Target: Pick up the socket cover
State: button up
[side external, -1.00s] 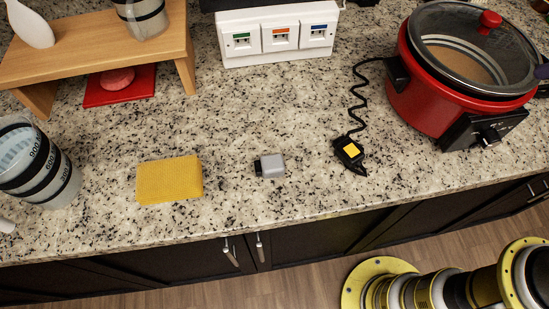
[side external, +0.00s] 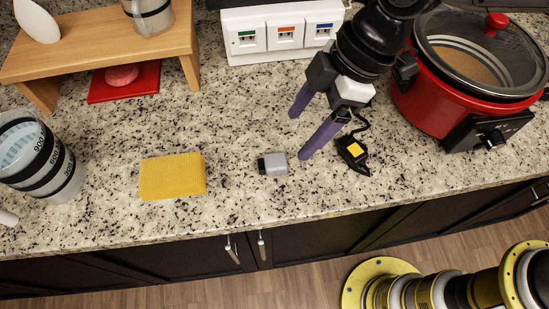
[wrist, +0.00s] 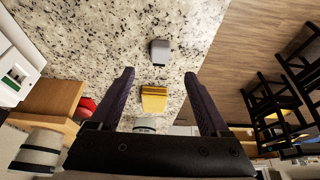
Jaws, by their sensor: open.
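A small grey block with a dark end (side external: 274,164), which looks like the socket cover, lies on the speckled counter near its front edge. In the wrist view the grey block (wrist: 160,52) is ahead of the fingertips and lined up with the gap between them. My gripper (side external: 299,134) is open and empty, with two purple fingers. In the side view its fingertips are to the right of and behind the grey block, apart from it. The wrist view shows both fingers of my gripper (wrist: 159,73) spread wide.
A yellow sponge (side external: 173,177) lies left of the grey block. A black plug with a yellow face (side external: 354,150) and coiled cord lies right of it. A red cooker (side external: 438,108) and a white socket panel (side external: 283,57) stand behind. A measuring cup (side external: 40,165) is far left.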

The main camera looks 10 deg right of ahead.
aim_at(277, 160)
jog(key=x, duration=0.9)
jog(key=shift+a+f, duration=0.1)
jog(key=shift+f, duration=0.15)
jog(key=shift+c, duration=0.3)
grip_shut()
